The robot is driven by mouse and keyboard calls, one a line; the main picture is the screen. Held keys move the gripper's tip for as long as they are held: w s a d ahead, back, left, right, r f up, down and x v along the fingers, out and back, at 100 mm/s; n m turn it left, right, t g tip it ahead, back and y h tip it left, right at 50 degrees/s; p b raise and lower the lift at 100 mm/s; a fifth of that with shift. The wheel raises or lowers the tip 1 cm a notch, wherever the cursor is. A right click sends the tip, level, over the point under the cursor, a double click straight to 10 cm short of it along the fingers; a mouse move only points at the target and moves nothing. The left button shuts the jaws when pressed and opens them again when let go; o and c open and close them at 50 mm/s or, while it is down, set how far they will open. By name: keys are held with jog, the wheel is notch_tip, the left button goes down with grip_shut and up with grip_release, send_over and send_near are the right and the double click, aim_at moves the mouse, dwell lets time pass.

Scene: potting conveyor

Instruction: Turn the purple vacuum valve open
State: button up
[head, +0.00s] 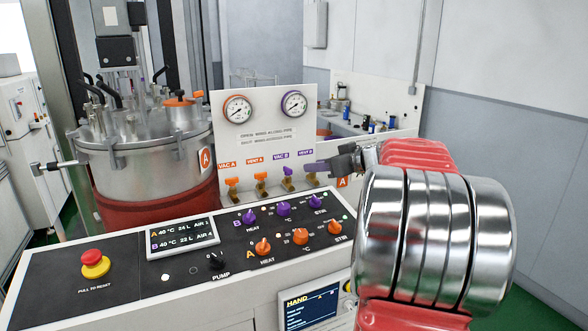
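The purple vacuum valve (288,171) is on the white upright panel under the purple "VAC B" label (280,156). It is small in the head view, and its handle looks turned up; its exact angle is hard to tell. To its right, the purple vent valve (316,168) sits under the "VENT B" label, its handle seeming to lie sideways. My gripper (335,162) reaches in from the right, its dark fingers pointing left beside the vent valve's handle. It is right of the vacuum valve and apart from it. The finger gap is too small to make out.
Orange "VAC A" (232,182) and "VENT A" (261,182) valves stand to the left. Two gauges (238,109) are above. The control console (110,278) with knobs and a red stop button (92,258) lies in front. A steel vessel (145,150) stands left.

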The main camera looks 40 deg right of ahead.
aim_at(292, 170)
jog(key=x, duration=1.2)
jog(key=shift+w+f, duration=0.2)
jog(key=shift+w, duration=0.15)
grip_shut()
